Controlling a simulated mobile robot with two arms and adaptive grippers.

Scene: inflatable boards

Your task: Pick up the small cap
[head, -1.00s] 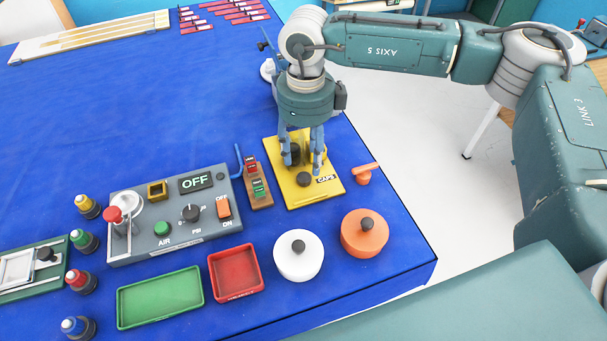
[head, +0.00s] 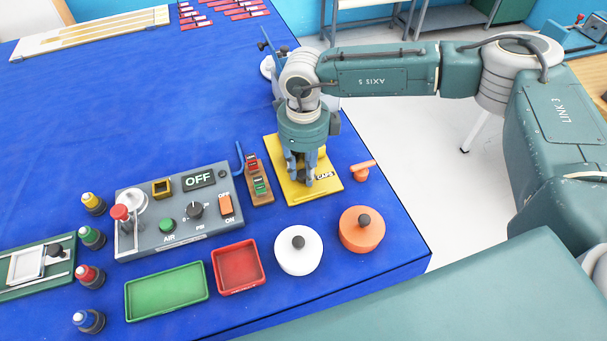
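The yellow board (head: 324,190) labelled CAPS lies near the right edge of the blue table. My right gripper (head: 301,180) points down over its middle, with its two fingertips low at the board. Dark shapes, likely the black caps, show between and behind the fingers. The small cap is mostly hidden by the fingertips, and I cannot tell whether they touch it or are closed on it. My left gripper is out of view.
Left of the board stand a small brown rack (head: 260,195) and a grey control box (head: 178,212) reading OFF. An orange valve-like piece (head: 362,171) lies right of it. A white pot (head: 298,256), an orange pot (head: 362,236) and a red tray (head: 238,270) are in front.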

